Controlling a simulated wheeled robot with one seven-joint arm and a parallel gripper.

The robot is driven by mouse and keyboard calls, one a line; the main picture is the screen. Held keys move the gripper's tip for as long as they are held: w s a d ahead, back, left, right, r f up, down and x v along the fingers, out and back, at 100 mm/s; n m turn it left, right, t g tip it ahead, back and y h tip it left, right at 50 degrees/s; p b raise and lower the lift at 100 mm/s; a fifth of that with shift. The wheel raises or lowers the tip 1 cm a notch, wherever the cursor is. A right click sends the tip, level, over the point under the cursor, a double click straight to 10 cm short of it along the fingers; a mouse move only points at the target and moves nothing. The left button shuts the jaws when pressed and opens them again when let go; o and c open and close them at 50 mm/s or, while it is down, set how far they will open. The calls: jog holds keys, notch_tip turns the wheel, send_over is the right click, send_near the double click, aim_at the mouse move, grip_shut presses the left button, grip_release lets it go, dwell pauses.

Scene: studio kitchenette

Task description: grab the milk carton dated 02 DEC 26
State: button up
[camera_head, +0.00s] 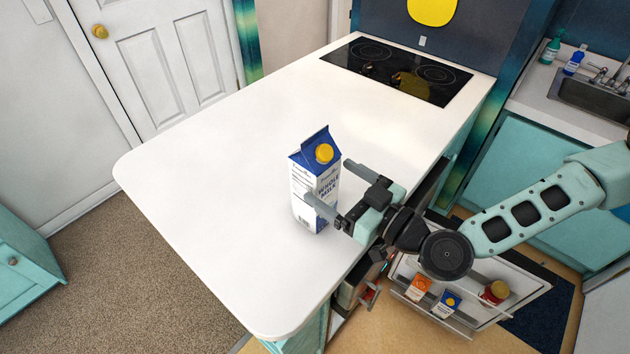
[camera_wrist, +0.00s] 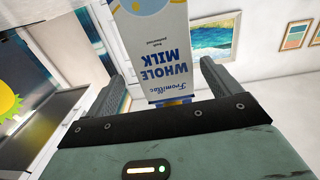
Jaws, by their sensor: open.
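A blue and white whole milk carton (camera_head: 302,199) with a yellow cap stands upright on the white counter (camera_head: 235,180). It also shows upside down in the wrist view (camera_wrist: 155,50), with its "WHOLE MILK" face toward me. No date can be read on it in either view. My gripper (camera_head: 328,180) is open and level with the carton, at its right side. In the wrist view the carton appears between the two spread fingers (camera_wrist: 157,65). I cannot tell whether either finger touches it. A smaller blue and white carton (camera_head: 447,304) with a yellow spot is in the open fridge door.
The open fridge door (camera_head: 520,283) below the counter's right edge also holds an orange carton (camera_head: 418,288) and a red-lidded jar (camera_head: 494,292). A black cooktop (camera_head: 398,70) is at the counter's far end. The counter around the milk carton is clear.

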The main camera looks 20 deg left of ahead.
jog(key=p+x, duration=0.1)
jog(key=x, duration=0.1)
jog(key=p+x, duration=0.1)
jog(key=x, duration=0.1)
jog(key=shift+s+a+r+p, duration=0.1)
jog(key=shift+s+a+p, duration=0.05)
jog(key=shift+a+p, duration=0.15)
jog(key=shift+a, duration=0.4)
jog(key=c, duration=1.9)
